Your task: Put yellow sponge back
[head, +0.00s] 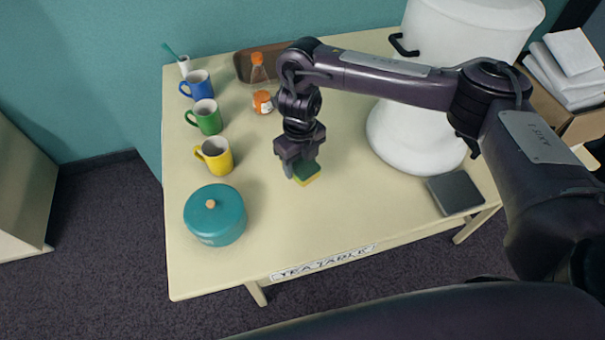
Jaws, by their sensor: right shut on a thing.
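The yellow sponge (308,175), with a green top layer, is at the middle of the cream tea table (345,215). My right gripper (298,172) points down and is shut on the sponge, its fingers hiding part of it. I cannot tell whether the sponge touches the table top or hangs just above it. My left gripper is not in view.
Blue (197,85), green (206,117) and yellow (215,156) mugs line the left side, with a teal pot (215,215) in front. A bottle (261,88) and brown tray (242,66) stand behind. A white urn (415,135) and dark grey pad (455,192) are right. The front middle is clear.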

